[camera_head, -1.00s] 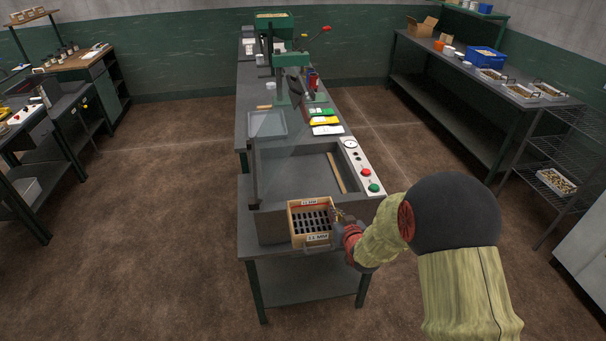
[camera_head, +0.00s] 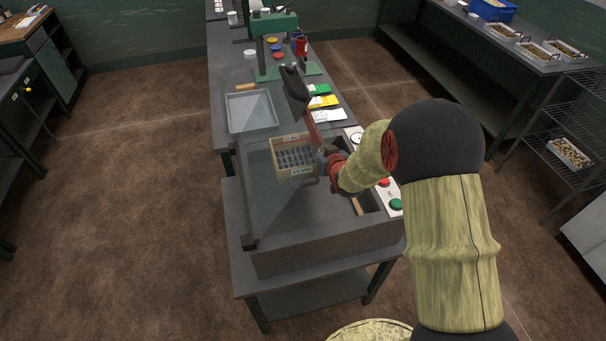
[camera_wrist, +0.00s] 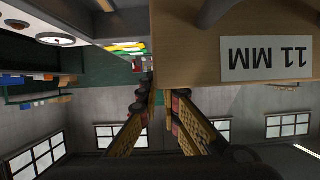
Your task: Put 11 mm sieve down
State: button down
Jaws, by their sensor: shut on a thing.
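The 11 mm sieve (camera_head: 293,157) is a small wooden box with a slotted dark bottom and a white label. In the head view it is held over the grey box-like machine (camera_head: 325,246) on the bench, behind or under its clear panel. In the wrist view the sieve's wooden side (camera_wrist: 190,50) fills the upper right, with its "11 MM" label upside down. My gripper (camera_head: 328,162) is at the sieve's right side and shut on it. The wrist view shows my gripper's fingers (camera_wrist: 165,100) at the sieve's edge. I cannot tell whether the sieve touches anything below.
Behind the machine, a grey tray (camera_head: 251,111) lies on the bench at left, and a green press (camera_head: 275,45) stands beyond it. Colored packets (camera_head: 322,101) lie at the bench's right. Red and green buttons (camera_head: 396,204) sit on the machine's right edge.

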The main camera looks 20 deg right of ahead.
jog(key=shift+w+f, duration=0.2)
jog(key=shift+w, duration=0.05)
notch_tip(320, 180, down, 9)
jog(key=shift+f+b, duration=0.15)
jog(key=shift+b, duration=0.7)
jog(key=shift+f, duration=0.15)
jog(key=c, duration=2)
grip_release()
jog(key=shift+s, duration=0.1)
